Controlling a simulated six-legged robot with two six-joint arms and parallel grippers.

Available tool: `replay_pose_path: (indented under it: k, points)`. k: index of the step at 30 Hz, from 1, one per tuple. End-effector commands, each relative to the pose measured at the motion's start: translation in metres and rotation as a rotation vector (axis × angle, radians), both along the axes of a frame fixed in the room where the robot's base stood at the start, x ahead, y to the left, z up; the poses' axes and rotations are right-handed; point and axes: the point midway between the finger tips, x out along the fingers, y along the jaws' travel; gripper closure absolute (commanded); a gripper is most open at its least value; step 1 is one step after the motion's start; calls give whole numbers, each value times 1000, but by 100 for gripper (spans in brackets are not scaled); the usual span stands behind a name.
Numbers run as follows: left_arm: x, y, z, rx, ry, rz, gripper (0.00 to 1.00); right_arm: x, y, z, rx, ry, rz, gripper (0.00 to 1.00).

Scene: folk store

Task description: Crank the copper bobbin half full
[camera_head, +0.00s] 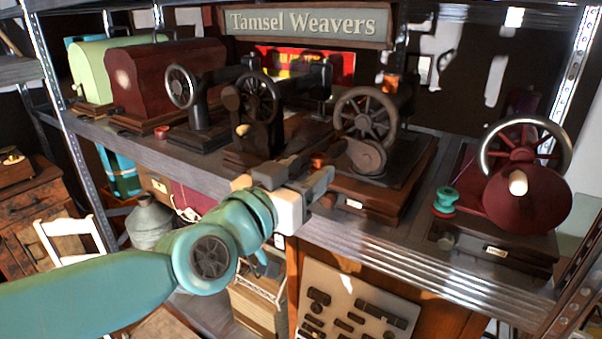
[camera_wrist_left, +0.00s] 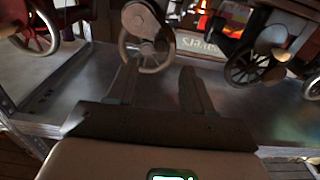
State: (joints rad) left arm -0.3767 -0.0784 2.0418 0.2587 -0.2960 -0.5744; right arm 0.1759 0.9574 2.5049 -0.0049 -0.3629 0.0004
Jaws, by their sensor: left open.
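A small copper-orange piece (camera_head: 318,160), which looks like the copper bobbin, shows by the dark sewing machine with a grey spoked wheel (camera_head: 366,115). My left gripper (camera_head: 325,157) is open at this machine's left front. In the head view the piece shows between its fingers; I cannot tell whether they touch it. In the left wrist view the open fingers (camera_wrist_left: 158,75) point toward a spoked wheel (camera_wrist_left: 148,42), with nothing visibly held. My right gripper is out of view.
Two more dark machines with wheels (camera_head: 181,86) (camera_head: 259,98) stand to the left. A red machine (camera_head: 535,190) and a teal spool (camera_head: 446,200) are at the right. The metal shelf edge (camera_head: 420,268) runs below; a shelf post (camera_head: 65,125) stands left.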

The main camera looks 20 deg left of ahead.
Motion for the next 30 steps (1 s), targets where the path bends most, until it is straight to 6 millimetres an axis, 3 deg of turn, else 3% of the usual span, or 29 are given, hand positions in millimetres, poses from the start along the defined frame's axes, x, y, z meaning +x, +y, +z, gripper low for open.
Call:
replay_pose_path:
  k: [24, 30]
  points:
    - [91, -29, -1, 1, 3, 5, 49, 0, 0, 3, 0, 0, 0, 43]
    - [93, -30, -2, 0, 3, 5, 49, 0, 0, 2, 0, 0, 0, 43]
